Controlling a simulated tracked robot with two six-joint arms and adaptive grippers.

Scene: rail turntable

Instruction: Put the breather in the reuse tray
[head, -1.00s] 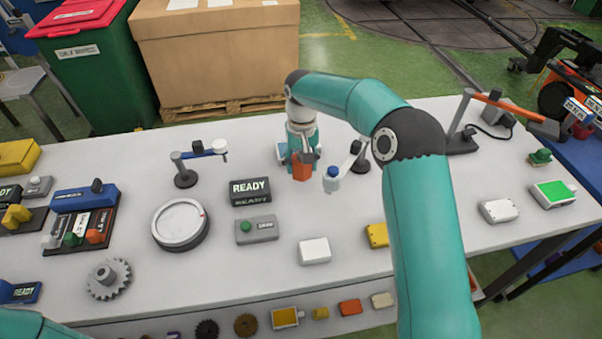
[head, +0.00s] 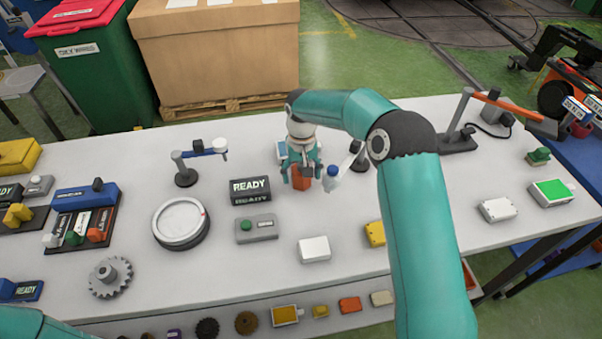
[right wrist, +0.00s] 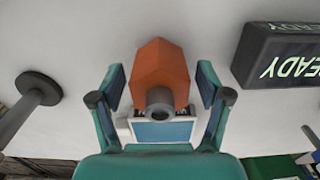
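An orange six-sided piece with a grey round stub, which I take to be the breather, stands on the white table (head: 300,184). It also shows in the right wrist view (right wrist: 160,75). My right gripper (head: 302,180) is open, with one finger on each side of the orange piece. In the right wrist view (right wrist: 160,98) gaps show between the piece and both fingers. My left gripper is out of view; only a bit of my left arm shows at the bottom left. No tray with a readable reuse label shows; small signs at the far right are too small to read.
A black READY sign (head: 250,191), a grey button box (head: 257,229) and a round dial (head: 181,224) are to the left.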

